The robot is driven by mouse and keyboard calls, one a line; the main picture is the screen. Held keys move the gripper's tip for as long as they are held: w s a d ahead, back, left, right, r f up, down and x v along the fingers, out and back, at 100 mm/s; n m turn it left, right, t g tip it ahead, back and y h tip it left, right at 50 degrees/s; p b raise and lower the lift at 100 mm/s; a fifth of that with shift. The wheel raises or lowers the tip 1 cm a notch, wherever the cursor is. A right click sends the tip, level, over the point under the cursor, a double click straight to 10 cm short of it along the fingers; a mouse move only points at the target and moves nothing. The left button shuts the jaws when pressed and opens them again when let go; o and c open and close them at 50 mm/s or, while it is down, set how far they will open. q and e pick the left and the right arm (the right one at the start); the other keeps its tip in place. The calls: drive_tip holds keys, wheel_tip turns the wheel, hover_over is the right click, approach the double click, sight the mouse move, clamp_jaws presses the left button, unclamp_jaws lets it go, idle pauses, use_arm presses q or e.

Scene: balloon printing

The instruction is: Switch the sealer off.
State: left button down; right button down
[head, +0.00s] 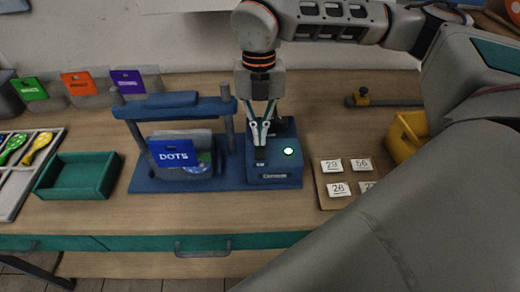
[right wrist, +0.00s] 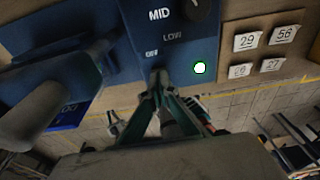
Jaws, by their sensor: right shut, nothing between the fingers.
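The sealer (head: 272,174) is a blue box with a lit green lamp (head: 289,152) on its top, at the right end of a blue base. In the right wrist view its blue panel (right wrist: 180,45) carries the words MID and LOW and a smaller, blurred word below. A dark knob (right wrist: 197,8) shows at the top edge there, and the green lamp (right wrist: 199,67) is lit. My right gripper (head: 260,145) is shut and empty, pointing down over the panel's left part. Its fingertips (right wrist: 158,75) are close to the small word; contact cannot be told. My left gripper is not in view.
A blue press frame (head: 170,101) with a DOTS card (head: 175,155) stands left of the sealer. A board with number tags (head: 333,165) lies at right, near a yellow bin (head: 403,135). A green tray (head: 77,176) is at left.

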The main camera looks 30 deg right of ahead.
drive_tip(key=shift+f+b, duration=0.5)
drive_tip(key=shift+f, duration=0.3)
idle(0.4)
drive_tip(key=shift+r+p, duration=2.35)
drive_tip(key=shift+r, duration=1.2)
drive_tip(key=shift+s+f, duration=0.1)
